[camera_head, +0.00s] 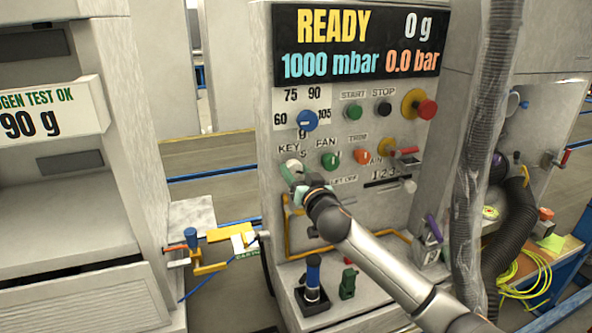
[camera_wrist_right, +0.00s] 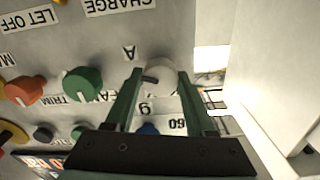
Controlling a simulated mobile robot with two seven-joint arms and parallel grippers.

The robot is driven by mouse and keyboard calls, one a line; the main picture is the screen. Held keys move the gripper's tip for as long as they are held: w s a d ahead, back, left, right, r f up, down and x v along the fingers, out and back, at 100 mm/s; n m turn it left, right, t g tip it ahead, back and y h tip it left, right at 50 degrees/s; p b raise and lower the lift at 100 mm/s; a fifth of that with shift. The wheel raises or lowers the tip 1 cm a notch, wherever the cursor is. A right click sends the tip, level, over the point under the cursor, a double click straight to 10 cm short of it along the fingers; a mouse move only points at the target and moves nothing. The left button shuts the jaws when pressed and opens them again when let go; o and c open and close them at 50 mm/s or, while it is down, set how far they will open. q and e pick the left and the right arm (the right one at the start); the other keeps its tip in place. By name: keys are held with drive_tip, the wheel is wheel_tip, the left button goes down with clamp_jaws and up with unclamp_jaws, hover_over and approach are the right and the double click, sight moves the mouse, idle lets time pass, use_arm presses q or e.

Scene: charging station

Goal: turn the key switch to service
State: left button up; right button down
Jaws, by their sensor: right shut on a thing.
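The key switch (camera_head: 292,164) is a pale round knob under the KEY label on the upright grey panel (camera_head: 260,110). In the right wrist view the knob (camera_wrist_right: 164,76) sits between two green fingers, with a short dark mark at its left side. My right gripper (camera_head: 297,172) is at the knob and shut on it; the arm reaches in from the lower right. The gripper partly covers the switch in the head view. A letter A shows beside the knob in the wrist view; the service marking is mostly hidden. My left gripper is not in view.
A blue selector knob (camera_head: 307,120) is just above, and a green knob (camera_head: 331,160) and an orange knob (camera_head: 361,156) are close to the right. A red mushroom button (camera_head: 427,109) is at the upper right. A yellow rail (camera_head: 287,228) stands below, and a hose (camera_head: 478,150) hangs at right.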

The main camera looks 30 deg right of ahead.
drive_tip(key=n+p, duration=0.2)
drive_tip(key=n, duration=0.3)
drive_tip(key=shift+r, duration=0.1)
drive_tip(key=n+p, duration=0.2)
drive_tip(key=n, duration=0.3)
drive_tip(key=shift+n, duration=0.3)
idle(0.3)
drive_tip(key=shift+c, duration=1.3)
unclamp_jaws()
drive_tip(key=shift+a, duration=0.1)
drive_tip(key=b+v, duration=0.1)
drive_tip(key=v, duration=1.1)
drive_tip(key=shift+s, duration=0.3)
